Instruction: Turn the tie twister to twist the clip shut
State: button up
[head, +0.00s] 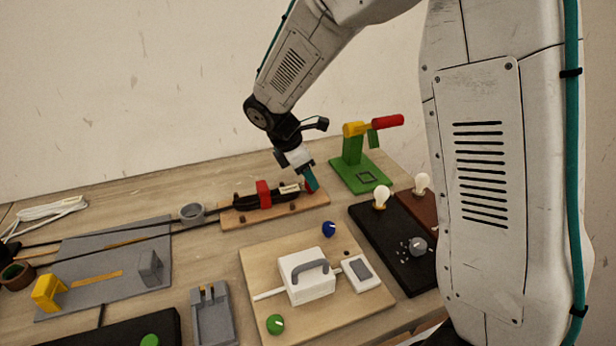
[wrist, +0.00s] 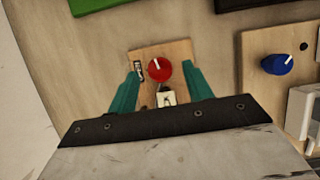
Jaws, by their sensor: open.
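The red round knob, which I take to be the tie twister (wrist: 159,70), has a white pointer line and sits on a small wooden board (wrist: 172,54). My gripper (wrist: 161,68) is open, with one teal finger on each side of the knob. Gaps show between the fingers and the knob in the wrist view. In the head view my gripper (head: 311,181) is low over the right end of the wooden board (head: 240,218), mostly hiding the knob. A red block (head: 263,193), perhaps the clip, sits around a dark cable bundle on this board.
A green stand with a red handle (head: 388,121) stands behind and right of my gripper. A board with a blue knob (head: 328,229), a green knob (head: 275,324) and a white box (head: 306,282) lies in front.

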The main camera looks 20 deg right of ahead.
jog(key=shift+d+f, duration=0.3)
jog(key=shift+f, duration=0.3)
jog(key=c, duration=1)
jog(key=shift+o, duration=0.2)
jog(key=shift+m, duration=0.4)
jog(key=m+g, duration=0.1)
jog(key=m, duration=0.1)
jog(key=m+g, duration=0.1)
jog(key=m, duration=0.2)
jog(key=shift+w+y, duration=0.2)
jog(key=shift+y, duration=0.1)
jog(key=m+g, duration=0.1)
jog(key=m, duration=0.2)
jog(key=m+y, duration=0.1)
jog(key=m, duration=0.2)
jog(key=shift+w+d+g+y, duration=0.1)
jog(key=shift+d+g+y, duration=0.05)
jog(key=shift+g+y, duration=0.2)
jog(key=shift+m, duration=0.3)
